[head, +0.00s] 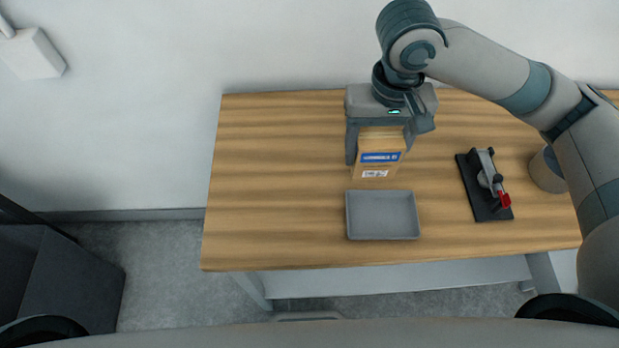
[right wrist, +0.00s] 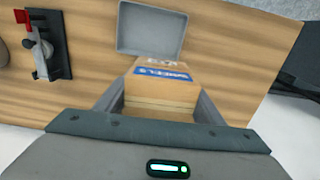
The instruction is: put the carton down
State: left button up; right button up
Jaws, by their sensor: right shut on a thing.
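A tan carton (head: 379,158) with a blue band and a white label is held upright between the fingers of my right gripper (head: 380,150). It also shows in the right wrist view (right wrist: 160,82), with my right gripper's fingers (right wrist: 162,105) on both its sides. In the head view the carton is just behind the grey tray. I cannot tell whether its bottom touches the table. My left gripper is not in view.
A shallow, empty grey tray (head: 382,236) lies on the wooden table (head: 280,180) in front of the carton. A black toggle clamp with a red handle (head: 485,187) and a grey cylinder (head: 546,170) stand on the right. The table's left part is clear.

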jog(key=a+f, duration=0.2)
jog(key=a, duration=0.1)
jog(key=w+a+f+p, duration=0.1)
jog(key=a+f, duration=0.1)
jog(key=a, duration=0.2)
jog(key=a+f+p, duration=0.1)
jog(key=a+f, duration=0.1)
jog(key=a, duration=0.1)
jog(key=shift+w+a+f, duration=0.2)
jog(key=shift+w+a, duration=0.05)
jog(key=shift+a, duration=0.05)
jog(key=shift+f+p, duration=0.6)
jog(key=shift+f, duration=1.4)
jog(key=o, duration=0.9)
jog(key=shift+f, duration=0.15)
jog(key=o, duration=0.4)
jog(key=shift+c, duration=0.2)
